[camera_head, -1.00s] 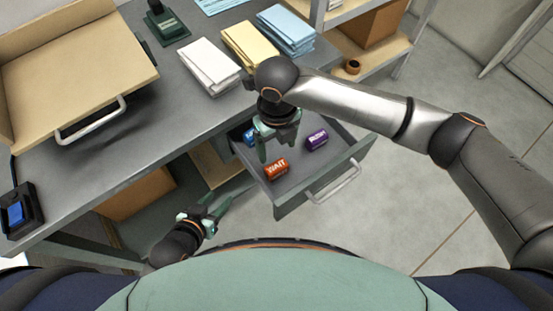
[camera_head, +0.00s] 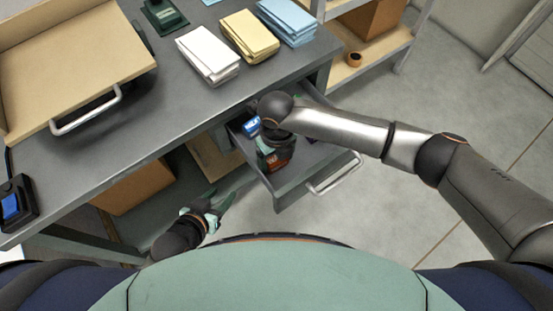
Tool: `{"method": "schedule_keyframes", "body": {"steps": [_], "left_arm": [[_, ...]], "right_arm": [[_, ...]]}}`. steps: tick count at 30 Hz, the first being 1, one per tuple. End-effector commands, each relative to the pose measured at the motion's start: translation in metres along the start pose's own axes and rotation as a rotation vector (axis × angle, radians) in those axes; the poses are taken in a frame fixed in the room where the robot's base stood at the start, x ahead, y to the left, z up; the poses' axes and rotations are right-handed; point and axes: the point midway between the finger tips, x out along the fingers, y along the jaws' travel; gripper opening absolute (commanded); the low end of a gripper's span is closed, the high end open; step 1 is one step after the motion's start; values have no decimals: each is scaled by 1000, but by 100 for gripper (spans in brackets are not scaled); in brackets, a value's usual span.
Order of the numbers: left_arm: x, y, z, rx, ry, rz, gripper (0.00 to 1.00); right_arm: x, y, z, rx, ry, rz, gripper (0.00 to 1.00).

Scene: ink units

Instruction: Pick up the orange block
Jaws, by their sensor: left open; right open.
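The orange block (camera_head: 279,162) lies in the open drawer (camera_head: 318,172), mostly hidden behind my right gripper. My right gripper (camera_head: 268,158) is open and reaches down into the drawer, right over the orange block; I cannot tell whether its fingers touch or straddle it. My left gripper (camera_head: 214,207) is open and empty, low in front of the desk, to the left of the drawer and apart from it.
A blue block (camera_head: 252,126) lies at the drawer's back left. A purple block (camera_head: 311,140) is almost hidden by my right arm. White (camera_head: 208,55), yellow (camera_head: 249,36) and blue (camera_head: 288,20) paper stacks lie on the desk (camera_head: 150,120) above. The drawer's walls surround the blocks.

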Motion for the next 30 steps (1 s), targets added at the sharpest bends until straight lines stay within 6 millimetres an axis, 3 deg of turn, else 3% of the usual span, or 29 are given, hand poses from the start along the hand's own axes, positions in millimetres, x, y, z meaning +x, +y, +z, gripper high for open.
{"method": "schedule_keyframes", "body": {"steps": [2,18,26,30], "left_arm": [[0,0,-1,1,2,0,50],[0,0,-2,1,5,0,50],[0,0,-2,2,6,-1,50],[-3,0,-6,2,8,-2,50]], "right_arm": [[0,0,0,0,0,0,78],[-1,0,0,0,0,0,17],[-4,0,0,0,-1,0,16],[-22,0,1,-2,-3,1,16]]}}
